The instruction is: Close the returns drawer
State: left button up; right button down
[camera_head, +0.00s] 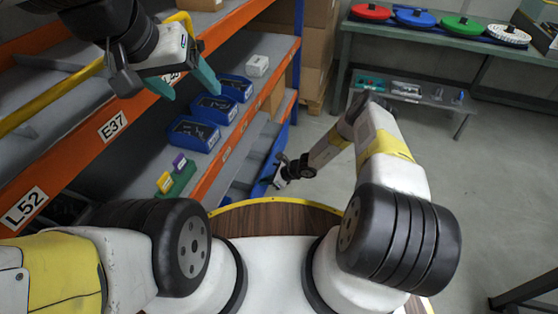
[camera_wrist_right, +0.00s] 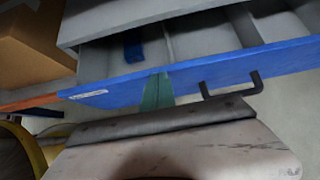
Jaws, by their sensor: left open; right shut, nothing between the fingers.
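A drawer with a blue front (camera_wrist_right: 200,75) and a black bar handle (camera_wrist_right: 231,84) shows in the right wrist view. It stands partly open, with grey compartments and a small blue object (camera_wrist_right: 133,48) inside. In the head view a narrow part of its blue front (camera_head: 265,178) shows low on the shelf unit. My right gripper (camera_head: 275,170) is shut and empty at the drawer front; its green fingertips (camera_wrist_right: 157,92) overlap the blue front left of the handle. I cannot tell whether they touch it. My left gripper (camera_head: 184,86) is open and empty beside the upper shelf.
An orange-edged shelf unit (camera_head: 115,128) holds several blue bins (camera_head: 193,134) and a white box (camera_head: 257,66). Cardboard boxes (camera_head: 305,45) stand behind it. A bench (camera_head: 450,43) with coloured discs is at the back right.

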jog(key=w+a, duration=0.3)
jog(key=a, duration=0.6)
jog(key=shift+w+a, duration=0.25)
jog(key=shift+a, duration=0.05)
jog(key=shift+r, duration=0.1)
